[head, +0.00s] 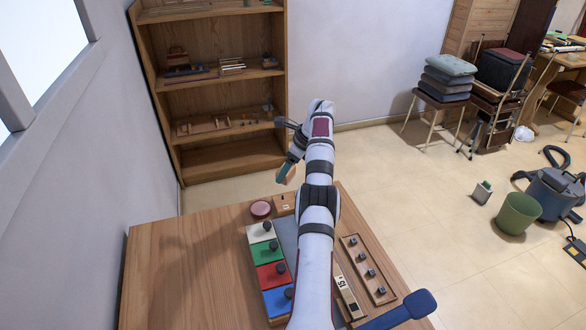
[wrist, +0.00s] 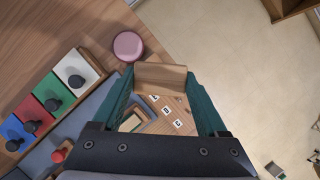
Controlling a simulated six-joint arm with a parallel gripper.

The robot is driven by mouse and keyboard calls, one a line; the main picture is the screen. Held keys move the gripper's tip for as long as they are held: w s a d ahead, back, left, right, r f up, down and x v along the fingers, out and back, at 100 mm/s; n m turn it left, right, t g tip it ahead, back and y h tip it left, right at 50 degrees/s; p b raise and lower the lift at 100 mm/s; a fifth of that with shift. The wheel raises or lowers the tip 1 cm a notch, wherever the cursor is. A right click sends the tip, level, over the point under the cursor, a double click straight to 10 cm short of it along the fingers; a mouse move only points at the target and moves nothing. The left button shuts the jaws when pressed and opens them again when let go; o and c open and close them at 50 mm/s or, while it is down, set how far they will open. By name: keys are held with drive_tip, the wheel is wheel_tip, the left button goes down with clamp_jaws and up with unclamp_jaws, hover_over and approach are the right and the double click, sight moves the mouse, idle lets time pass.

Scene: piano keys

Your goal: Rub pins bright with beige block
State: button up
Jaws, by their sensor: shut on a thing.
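My gripper (wrist: 160,82) has its green fingers shut on a beige, wood-grained block (wrist: 160,77). In the head view, my gripper (head: 287,171) is raised near the far edge of the table, and the block is mostly hidden there. A wooden tray (head: 387,297) right of my arm holds a row of several small dark metal pieces (head: 362,256), perhaps the pins. They are too small to tell how bright they are. The block is apart from them.
White, green, red and blue tiles (head: 270,275) with dark knobs stand left of my arm. A round pink pad (head: 260,209) lies near the table's far edge; it also shows in the wrist view (wrist: 128,46). The table (head: 185,270) is bare at left. A shelf (head: 227,155) stands behind.

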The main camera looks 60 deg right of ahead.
sight(277, 172)
drive_tip(key=shift+f, duration=3.35)
drive_tip(key=shift+w+a+f, duration=0.2)
drive_tip(key=shift+w+a, duration=0.2)
clamp_jaws()
drive_tip(key=shift+w+a, duration=0.7)
drive_tip(key=shift+s+d, duration=1.15)
drive_tip(key=shift+w+a, duration=1.15)
drive_tip(key=shift+a, duration=0.05)
drive_tip(key=shift+s+d, duration=1.1)
drive_tip(key=shift+w+a, duration=1.1)
drive_tip(key=shift+r, duration=4.1)
